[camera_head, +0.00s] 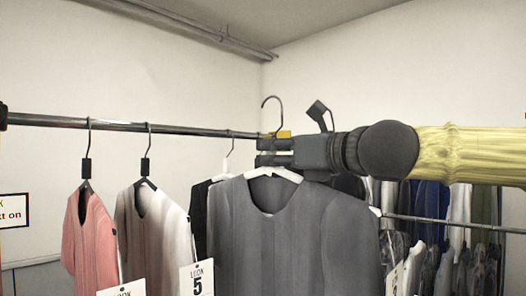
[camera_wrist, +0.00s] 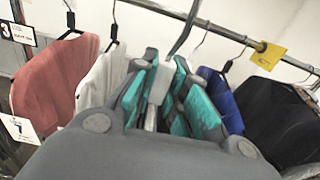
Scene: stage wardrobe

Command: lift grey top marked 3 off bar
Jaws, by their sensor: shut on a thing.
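The grey top (camera_head: 294,225) hangs on a white hanger (camera_head: 262,172). My gripper (camera_head: 262,151) comes in from the right and is shut on the hanger's neck, above the collar. The dark hook (camera_head: 271,100) stands upright, its curve well above the level of the bar (camera_head: 180,129). In the wrist view my gripper's teal pads (camera_wrist: 165,88) close around the pale hanger neck (camera_wrist: 160,85); the hook (camera_wrist: 184,32) crosses in front of the bar (camera_wrist: 225,32). Whether the hook is fully clear of the bar is hard to tell. I see no number 3 on the grey top.
A pink top (camera_head: 88,235) and a white top (camera_head: 150,230) hang at left; a tag reading 5 (camera_head: 197,280) hangs beside the grey top. A yellow marker (camera_wrist: 268,55) sits on the bar. A second rail (camera_head: 450,222) with dark clothes stands behind at right.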

